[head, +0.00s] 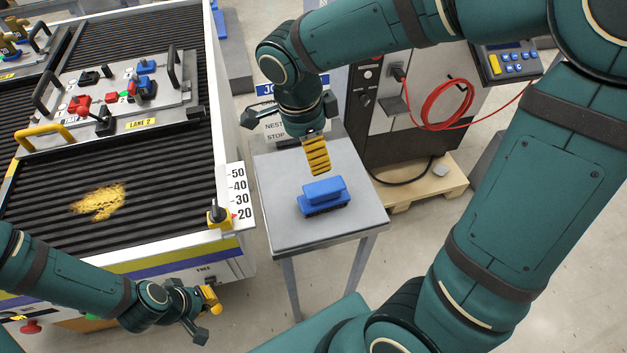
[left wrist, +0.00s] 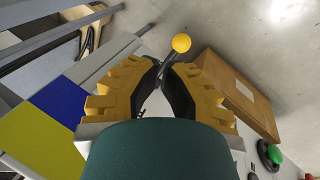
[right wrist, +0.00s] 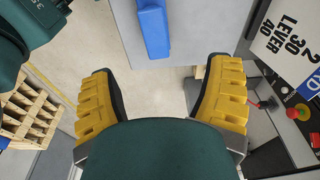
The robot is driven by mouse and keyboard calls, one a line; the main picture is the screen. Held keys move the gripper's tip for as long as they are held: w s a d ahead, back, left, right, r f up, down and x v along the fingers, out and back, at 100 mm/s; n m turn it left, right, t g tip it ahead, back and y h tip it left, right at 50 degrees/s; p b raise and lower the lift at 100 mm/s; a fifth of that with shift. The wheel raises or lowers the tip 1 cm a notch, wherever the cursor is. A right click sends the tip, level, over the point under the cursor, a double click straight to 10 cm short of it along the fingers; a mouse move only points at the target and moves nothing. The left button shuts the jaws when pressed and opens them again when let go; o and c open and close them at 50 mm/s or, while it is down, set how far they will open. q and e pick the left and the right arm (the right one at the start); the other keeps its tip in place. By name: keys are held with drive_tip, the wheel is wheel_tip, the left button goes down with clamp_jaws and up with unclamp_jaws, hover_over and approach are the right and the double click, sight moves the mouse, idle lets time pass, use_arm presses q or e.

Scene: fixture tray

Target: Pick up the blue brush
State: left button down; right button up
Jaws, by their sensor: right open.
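The blue brush (head: 325,193) lies on the small grey table (head: 272,190) in the head view, with its darker base down and a raised block on top. My right gripper (head: 317,158) is just behind the brush in the head view, pointing down. In the right wrist view the brush (right wrist: 153,28) is at the top edge, partly cut off, beyond and between my open, empty right fingers (right wrist: 160,95). My left gripper (head: 208,298) is at the lower left, well away from the brush. In the left wrist view its fingertips (left wrist: 158,65) come together, with nothing clearly held.
A ribbed black conveyor (head: 150,180) stands left, with a fixture tray (head: 65,75) and yellow crumbs (head: 98,202). A yellow-knobbed lever (left wrist: 181,44) shows beyond my left fingertips. A machine with a red cable (head: 440,105) stands behind the table on a pallet (head: 425,187).

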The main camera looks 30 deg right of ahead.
sight(324, 186)
drive_tip(key=f, duration=0.2)
drive_tip(key=d+f+b, duration=0.1)
drive_tip(key=f, duration=0.5)
drive_tip(key=shift+s+d+f+b, duration=0.15)
drive_tip(key=shift+s+b, duration=0.2)
use_arm(q)
drive_tip(key=shift+f+b, duration=0.6)
drive_tip(key=shift+f, duration=0.9)
use_arm(e)
drive_tip(key=shift+s+d+f, duration=0.1)
drive_tip(key=shift+d+f, duration=0.1)
drive_tip(key=shift+f, duration=0.65)
drive_tip(key=shift+s+d+f, duration=0.15)
drive_tip(key=shift+d+f, duration=0.05)
drive_tip(key=shift+f, duration=0.6)
drive_tip(key=shift+s+d+f, duration=0.1)
drive_tip(key=shift+d+f, duration=0.1)
drive_tip(key=shift+f, duration=0.65)
clamp_jaws()
